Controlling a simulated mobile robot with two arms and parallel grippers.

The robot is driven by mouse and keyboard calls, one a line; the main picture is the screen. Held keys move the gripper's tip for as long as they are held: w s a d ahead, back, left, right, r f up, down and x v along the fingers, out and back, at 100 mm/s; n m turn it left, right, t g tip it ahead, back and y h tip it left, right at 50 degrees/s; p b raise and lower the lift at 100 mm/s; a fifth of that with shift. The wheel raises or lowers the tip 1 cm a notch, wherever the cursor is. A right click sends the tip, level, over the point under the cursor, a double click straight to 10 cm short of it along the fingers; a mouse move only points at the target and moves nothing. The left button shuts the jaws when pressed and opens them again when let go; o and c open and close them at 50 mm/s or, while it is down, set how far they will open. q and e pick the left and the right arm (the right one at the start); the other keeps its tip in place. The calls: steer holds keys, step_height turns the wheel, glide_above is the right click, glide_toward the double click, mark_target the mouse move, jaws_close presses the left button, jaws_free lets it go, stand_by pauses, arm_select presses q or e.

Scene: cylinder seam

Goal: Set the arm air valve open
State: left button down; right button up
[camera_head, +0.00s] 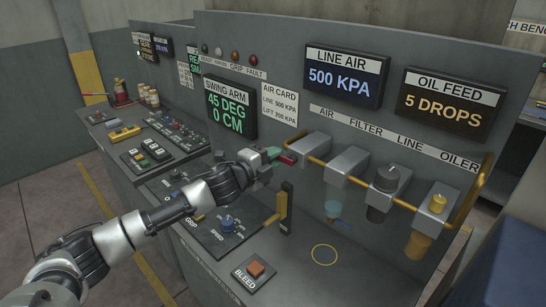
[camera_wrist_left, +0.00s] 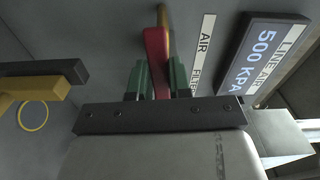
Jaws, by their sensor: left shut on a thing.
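The arm air valve shows as a red lever (camera_head: 288,158) at the left end of the yellow air pipe, low on the grey panel. My left gripper (camera_head: 272,155) reaches it from the left, with its green fingers on the lever. In the left wrist view the red lever (camera_wrist_left: 157,60) stands between the two green fingertips (camera_wrist_left: 156,80), and the yellow pipe shows just beyond it. The gripper is shut on the lever. The fingers hide part of the lever, and I cannot tell the valve's setting from its angle. My right gripper is not in view.
The LINE AIR display (camera_head: 342,76) reads 500 KPA and the OIL FEED display (camera_head: 453,98) reads 5 DROPS. The SWING ARM display (camera_head: 230,107) reads 45 DEG, 0 CM. A yellow-and-black upright lever (camera_head: 284,208) stands close below my gripper. Filter bowls hang to the right.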

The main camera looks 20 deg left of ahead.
arm_select(q)
steer(key=shift+r+m, duration=0.2)
steer(key=shift+m, duration=0.1)
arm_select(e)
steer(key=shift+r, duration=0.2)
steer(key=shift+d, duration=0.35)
arm_select(q)
steer(key=c, duration=1)
jaws_free()
steer(key=shift+c, duration=0.2)
steer(key=b+v, duration=0.4)
steer(key=v, duration=0.6)
steer(key=shift+s+b, duration=0.35)
steer(key=shift+b, duration=0.05)
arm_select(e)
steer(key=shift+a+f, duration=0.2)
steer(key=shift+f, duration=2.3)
